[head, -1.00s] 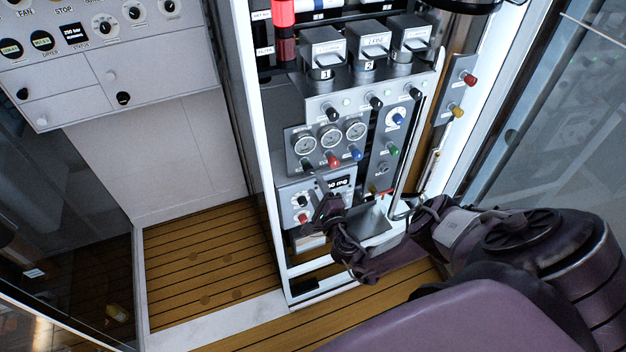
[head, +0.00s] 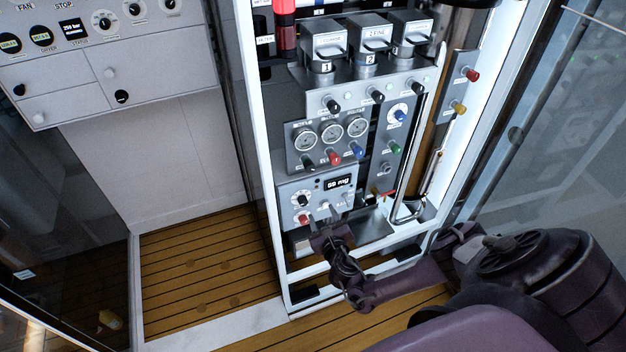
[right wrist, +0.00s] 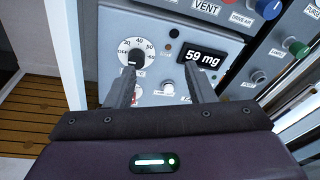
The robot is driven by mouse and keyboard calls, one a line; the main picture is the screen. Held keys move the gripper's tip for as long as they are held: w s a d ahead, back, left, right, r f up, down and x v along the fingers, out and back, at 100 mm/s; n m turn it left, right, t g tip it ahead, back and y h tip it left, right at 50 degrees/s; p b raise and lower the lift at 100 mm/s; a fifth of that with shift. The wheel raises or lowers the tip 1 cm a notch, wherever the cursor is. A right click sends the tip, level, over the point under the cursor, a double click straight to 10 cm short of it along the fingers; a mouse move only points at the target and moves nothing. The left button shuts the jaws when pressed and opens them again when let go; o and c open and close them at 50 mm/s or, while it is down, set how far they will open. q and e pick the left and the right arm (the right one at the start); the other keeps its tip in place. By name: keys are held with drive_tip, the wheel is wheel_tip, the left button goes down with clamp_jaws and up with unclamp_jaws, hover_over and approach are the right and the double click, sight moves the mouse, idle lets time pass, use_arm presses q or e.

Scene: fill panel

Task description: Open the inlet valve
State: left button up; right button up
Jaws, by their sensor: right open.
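The grey control panel (head: 372,150) stands in a white-framed cabinet. Its small labels are mostly too blurred in the head view to tell which control is the inlet valve. Below three round gauges (head: 331,134) are a black knob (head: 308,161), a red knob (head: 334,158) and a blue knob (head: 358,151). A green knob (head: 395,147) is to their right. My right gripper (head: 322,216) is open and empty before the lower box. In the right wrist view its fingers (right wrist: 161,68) stand apart, one overlapping the dial (right wrist: 134,54), the other below the "59 mg" display (right wrist: 203,59).
Three numbered canister units (head: 368,42) stick out above the panel. A metal tube handle (head: 410,208) is to the right of the lower box. A side strip carries another red knob (head: 472,74) and a yellow knob (head: 459,107). Open floor (head: 205,265) is at left.

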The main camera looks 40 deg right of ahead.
wheel_tip(320, 180, down, 5)
drive_tip(key=m+g+b, duration=0.1)
drive_tip(key=m+b, duration=0.3)
drive_tip(key=m, duration=0.4)
drive_tip(key=m+t+b, duration=0.3)
drive_tip(key=m+b, duration=1.2)
drive_tip(key=m, duration=1.4)
approach(310, 169)
drive_tip(key=d+x, duration=0.1)
drive_tip(key=x, duration=0.2)
use_arm(q)
wheel_tip(310, 169, down, 20)
drive_tip(key=shift+w+f, duration=0.15)
use_arm(e)
drive_tip(key=shift+y, duration=0.4)
drive_tip(key=shift+a+x, duration=0.1)
drive_tip(key=shift+x, duration=1.4)
drive_tip(key=shift+a+x, duration=0.15)
drive_tip(key=shift+x, duration=1.35)
use_arm(q)
drive_tip(key=shift+a, duration=0.1)
use_arm(e)
drive_tip(key=shift+w, duration=0.1)
drive_tip(key=c, duration=1)
use_arm(q)
drive_tip(key=shift+p, duration=0.35)
use_arm(e)
drive_tip(key=shift+o, duration=0.2)
drive_tip(key=shift+n, duration=0.7)
